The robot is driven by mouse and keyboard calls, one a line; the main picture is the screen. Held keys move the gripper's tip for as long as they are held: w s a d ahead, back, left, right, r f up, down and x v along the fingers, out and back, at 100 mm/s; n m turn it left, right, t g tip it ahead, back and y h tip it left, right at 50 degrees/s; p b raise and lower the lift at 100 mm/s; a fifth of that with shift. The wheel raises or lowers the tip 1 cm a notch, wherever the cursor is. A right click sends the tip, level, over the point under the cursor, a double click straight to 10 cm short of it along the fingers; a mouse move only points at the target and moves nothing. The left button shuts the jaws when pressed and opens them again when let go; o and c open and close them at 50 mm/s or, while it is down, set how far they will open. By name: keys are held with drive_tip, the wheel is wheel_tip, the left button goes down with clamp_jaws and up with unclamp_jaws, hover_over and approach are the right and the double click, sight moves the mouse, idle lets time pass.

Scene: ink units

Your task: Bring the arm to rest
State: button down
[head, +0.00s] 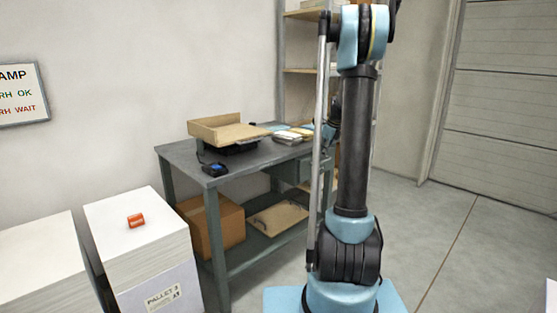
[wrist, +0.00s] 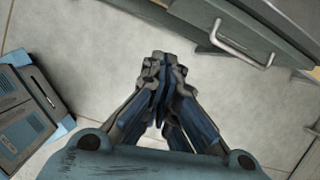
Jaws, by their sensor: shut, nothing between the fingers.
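My arm (head: 356,145) stands upright in the right half of the head view, with its upper joint at the top edge of the picture.
A grey workbench (head: 180,152) with a cardboard tray (head: 228,127) stands left of my arm. White paper stacks, one bearing an orange block (head: 136,221), stand further left. The wrist view shows a drawer handle (wrist: 240,43) at upper right. Open floor (head: 425,215) lies to the right.

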drive_tip(key=s+a+r+n+h, duration=0.15)
drive_tip(key=s+a+n, duration=0.4)
drive_tip(key=s, duration=0.75)
drive_tip(key=s+a+r+n, duration=0.25)
drive_tip(key=s+n, duration=0.55)
drive_tip(key=s, duration=0.6)
drive_tip(key=s+f+n, duration=0.5)
drive_tip(key=s+n, duration=0.1)
drive_tip(key=s, duration=0.4)
drive_tip(key=s+f+n+h, duration=0.1)
drive_tip(key=s+f+n, duration=0.5)
drive_tip(key=s, duration=0.5)
drive_tip(key=shift+a+g, duration=0.15)
drive_tip(key=shift+g, duration=0.25)
